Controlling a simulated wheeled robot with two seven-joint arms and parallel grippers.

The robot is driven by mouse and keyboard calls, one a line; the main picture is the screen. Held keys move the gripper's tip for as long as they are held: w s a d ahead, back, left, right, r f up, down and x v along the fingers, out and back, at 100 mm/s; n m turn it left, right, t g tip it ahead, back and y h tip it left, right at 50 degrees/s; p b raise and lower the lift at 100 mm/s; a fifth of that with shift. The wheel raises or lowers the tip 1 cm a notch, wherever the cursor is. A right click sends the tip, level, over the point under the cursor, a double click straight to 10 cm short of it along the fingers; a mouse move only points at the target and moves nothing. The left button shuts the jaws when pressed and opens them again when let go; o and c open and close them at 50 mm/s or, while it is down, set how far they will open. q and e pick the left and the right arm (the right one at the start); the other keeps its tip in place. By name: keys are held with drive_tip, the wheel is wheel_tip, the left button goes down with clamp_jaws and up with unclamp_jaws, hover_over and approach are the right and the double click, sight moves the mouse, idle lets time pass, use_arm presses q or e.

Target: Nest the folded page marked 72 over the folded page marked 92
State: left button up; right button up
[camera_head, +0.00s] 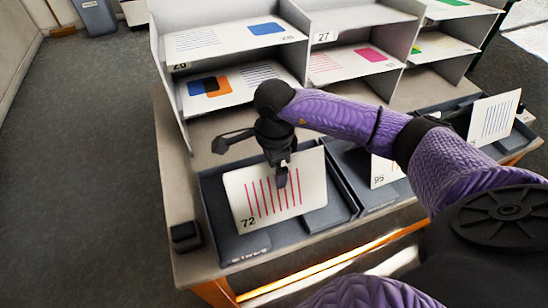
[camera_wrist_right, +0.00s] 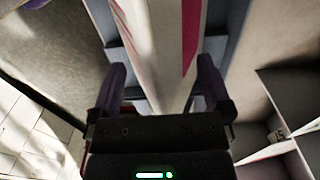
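The folded page marked 72 (camera_head: 240,195), white with magenta stripes, stands tilted in the left grey tray on the table. My right gripper (camera_head: 282,180) reaches down at its upper middle. In the right wrist view the two fingers of my right gripper (camera_wrist_right: 162,85) are spread apart, with a pale page with a red band (camera_wrist_right: 165,45) between them. A gap shows beside the page, so the fingers look open around it. I cannot read the mark 92 on any page. My left gripper is not in view.
A page that seems marked 95 (camera_head: 383,172) stands in the middle tray, partly behind my arm. A blue-striped page (camera_head: 494,118) stands in the right tray. Behind is a grey shelf (camera_head: 297,18) with several flat pages. A small black box (camera_head: 186,237) is at the table's left edge.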

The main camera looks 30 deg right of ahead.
wheel_tip(320, 180, up, 10)
drive_tip(key=shift+p, duration=1.1)
drive_tip(key=shift+s+f, duration=0.1)
